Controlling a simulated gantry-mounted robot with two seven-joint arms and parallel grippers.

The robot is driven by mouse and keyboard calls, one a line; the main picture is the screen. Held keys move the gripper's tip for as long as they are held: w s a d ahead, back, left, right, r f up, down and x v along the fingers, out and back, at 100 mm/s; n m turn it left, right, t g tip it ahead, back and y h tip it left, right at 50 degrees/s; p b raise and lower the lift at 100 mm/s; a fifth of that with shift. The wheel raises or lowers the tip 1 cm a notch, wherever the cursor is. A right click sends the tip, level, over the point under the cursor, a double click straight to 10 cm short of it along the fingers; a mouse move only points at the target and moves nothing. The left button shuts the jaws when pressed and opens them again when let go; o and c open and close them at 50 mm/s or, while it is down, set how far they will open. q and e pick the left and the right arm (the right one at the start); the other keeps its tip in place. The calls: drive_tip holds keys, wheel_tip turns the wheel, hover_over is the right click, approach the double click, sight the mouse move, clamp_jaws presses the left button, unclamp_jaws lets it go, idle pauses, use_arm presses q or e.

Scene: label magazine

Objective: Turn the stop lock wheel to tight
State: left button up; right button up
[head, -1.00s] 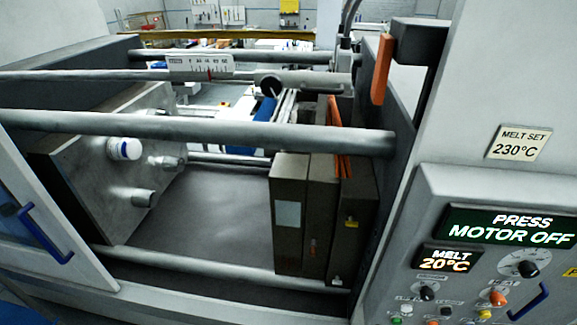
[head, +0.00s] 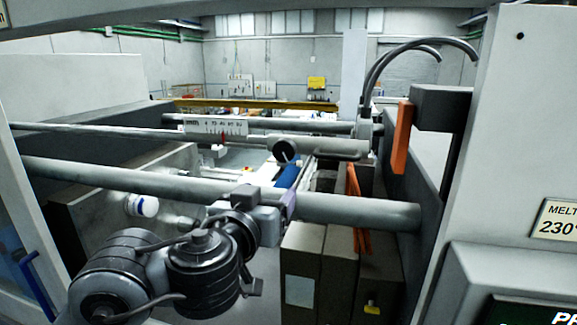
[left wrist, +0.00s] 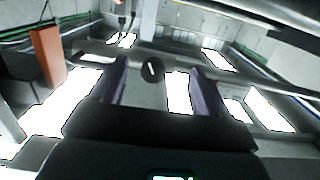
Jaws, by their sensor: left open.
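The stop lock wheel (head: 284,150) is a small dark round knob with a white mark, on a grey bar beyond the front tie bar. It also shows in the left wrist view (left wrist: 152,70), between my two finger tips and ahead of them, apparently not touched. My left gripper (head: 270,198) is at the front tie bar, below and nearer than the wheel in the head view. In the left wrist view its purple fingers (left wrist: 162,88) are spread apart with nothing between them. My right gripper is in neither view.
A white scale (head: 217,125) with a red pointer is left of the wheel. The front tie bar (head: 350,211) crosses close to my left gripper. Brown mould blocks (head: 337,268) stand below. An orange block (head: 401,137) hangs at the right, also in the left wrist view (left wrist: 47,55).

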sight(283, 153)
use_arm(q)
wheel_tip(283, 153, up, 4)
drive_tip(key=shift+t, duration=0.4)
drive_tip(key=p+x, duration=0.1)
drive_tip(key=x, duration=0.4)
drive_tip(key=p+x, duration=0.1)
drive_tip(key=x, duration=0.3)
drive_tip(key=shift+w+d+r, duration=0.2)
drive_tip(key=shift+w+d, duration=0.1)
